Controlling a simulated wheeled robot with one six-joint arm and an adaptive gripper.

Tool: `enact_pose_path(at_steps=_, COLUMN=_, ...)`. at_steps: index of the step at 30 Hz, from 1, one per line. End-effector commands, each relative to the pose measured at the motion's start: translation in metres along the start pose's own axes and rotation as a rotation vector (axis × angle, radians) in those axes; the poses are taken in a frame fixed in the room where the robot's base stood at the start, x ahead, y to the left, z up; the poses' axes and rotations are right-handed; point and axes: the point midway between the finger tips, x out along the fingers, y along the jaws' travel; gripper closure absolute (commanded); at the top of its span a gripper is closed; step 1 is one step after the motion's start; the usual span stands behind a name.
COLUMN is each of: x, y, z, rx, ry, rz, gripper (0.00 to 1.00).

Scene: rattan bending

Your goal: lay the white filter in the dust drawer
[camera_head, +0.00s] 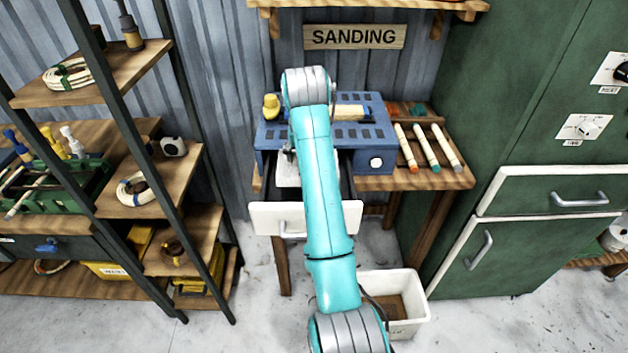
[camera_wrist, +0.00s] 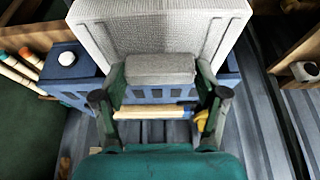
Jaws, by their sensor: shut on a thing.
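The white filter (camera_wrist: 190,28) is a pale woven panel with a raised rim and fills the top of the wrist view. My gripper (camera_wrist: 160,78) is shut on the filter's grey block-like grip, one dark finger on each side. In the head view a pale part of the filter (camera_head: 289,174) shows left of my arm, over the opening of the dust drawer. The dust drawer (camera_head: 268,218) is pulled out below the blue sanding machine (camera_head: 268,135), its white front facing me. My arm hides much of the drawer and filter, so I cannot tell whether the filter touches the drawer floor.
The sander stands on a wooden bench (camera_head: 440,180) with several colour-tipped rods at its right. A white bin (camera_head: 408,325) stands on the floor before the bench. A shelf rack (camera_head: 150,185) is at left, a green cabinet (camera_head: 510,130) at right.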

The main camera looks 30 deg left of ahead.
Motion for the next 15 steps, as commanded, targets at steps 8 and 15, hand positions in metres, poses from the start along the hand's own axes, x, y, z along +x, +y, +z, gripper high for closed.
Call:
enact_pose_path(at_steps=8, x=0.043, y=0.0, z=0.018, rx=0.0, ry=-0.002, rz=0.0, gripper=0.64)
enact_pose_path(at_steps=15, x=0.063, y=0.0, z=0.027, rx=0.0, ry=-0.003, rz=0.0, gripper=0.64)
